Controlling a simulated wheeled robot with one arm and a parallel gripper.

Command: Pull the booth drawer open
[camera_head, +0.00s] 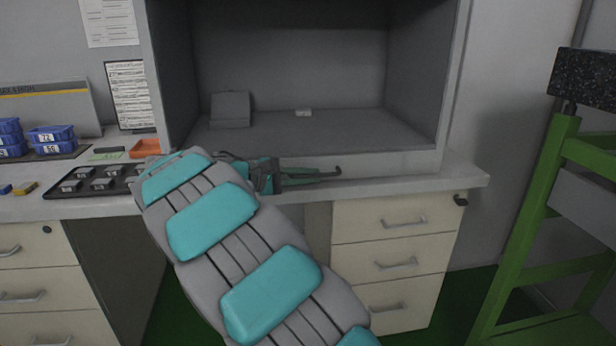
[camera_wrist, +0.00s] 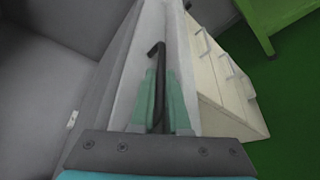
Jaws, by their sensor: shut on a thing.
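Under the worktop, to the right, is a cream drawer cabinet with a top drawer (camera_head: 375,223), middle drawer (camera_head: 365,263) and bottom drawer (camera_head: 415,306), all looking shut.
A black tray (camera_head: 62,187), blue bins (camera_head: 50,134) and an orange tray (camera_head: 146,148) are on the left. A green frame (camera_head: 525,205) stands on the right.

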